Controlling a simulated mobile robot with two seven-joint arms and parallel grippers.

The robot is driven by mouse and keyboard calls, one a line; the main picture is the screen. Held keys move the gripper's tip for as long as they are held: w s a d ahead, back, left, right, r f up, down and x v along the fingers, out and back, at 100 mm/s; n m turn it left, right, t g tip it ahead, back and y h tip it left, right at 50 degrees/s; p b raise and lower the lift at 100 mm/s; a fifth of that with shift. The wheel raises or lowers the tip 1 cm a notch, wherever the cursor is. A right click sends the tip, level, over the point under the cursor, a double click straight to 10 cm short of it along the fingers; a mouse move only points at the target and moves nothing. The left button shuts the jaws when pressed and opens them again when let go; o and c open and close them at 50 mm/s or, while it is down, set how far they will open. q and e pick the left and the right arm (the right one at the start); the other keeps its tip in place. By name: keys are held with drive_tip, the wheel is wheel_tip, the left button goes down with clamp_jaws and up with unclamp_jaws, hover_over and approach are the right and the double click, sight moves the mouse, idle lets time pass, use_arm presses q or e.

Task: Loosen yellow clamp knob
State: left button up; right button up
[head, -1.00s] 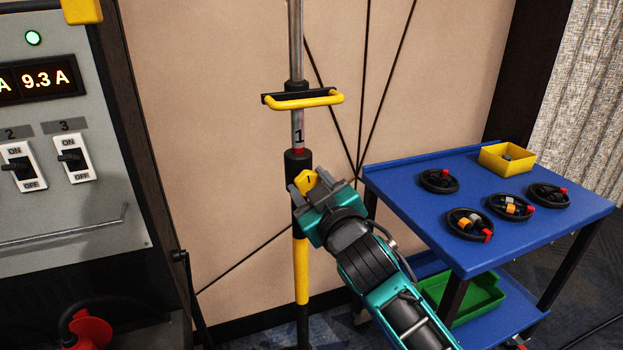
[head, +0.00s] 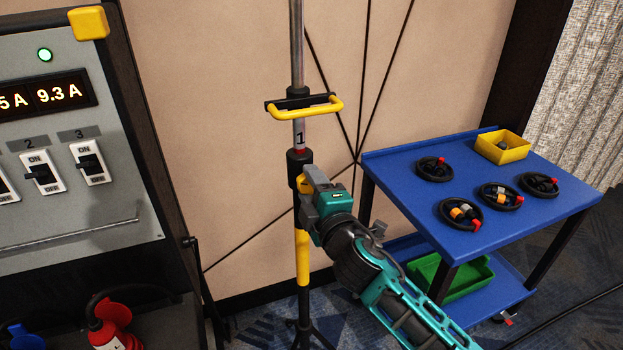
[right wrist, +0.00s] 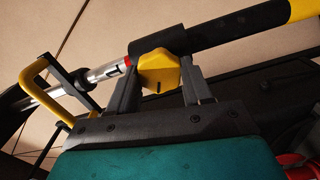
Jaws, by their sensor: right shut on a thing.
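The yellow clamp knob (right wrist: 160,72) sits on the black collar (right wrist: 158,40) of a stand pole, with a dark mark on its face. In the head view the knob (head: 302,183) is mostly hidden by my gripper. My right gripper (right wrist: 157,85) is shut on the knob, one finger on each side of it. In the head view the right gripper (head: 308,190) is at the pole, rolled to one side. The pole carries a yellow handle (head: 305,107) above the collar and a label "1" (head: 299,137). My left gripper is not in view.
A blue cart (head: 400,205) with coiled cables and a yellow bin (head: 503,146) stands to the right. A grey switch panel (head: 75,215) is at the left, with a red extinguisher (head: 115,325) below. Dark cables run along the beige wall behind the pole.

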drive_tip(key=n+p, duration=0.1)
drive_tip(key=n, duration=0.4)
drive_tip(key=shift+n, duration=0.3)
drive_tip(key=n, duration=0.5)
drive_tip(key=shift+f, duration=0.1)
drive_tip(key=shift+n, duration=0.3)
drive_tip(key=o, duration=1)
drive_tip(key=shift+o, duration=0.2)
drive_tip(key=v, duration=1.3)
drive_tip(key=shift+b, duration=0.3)
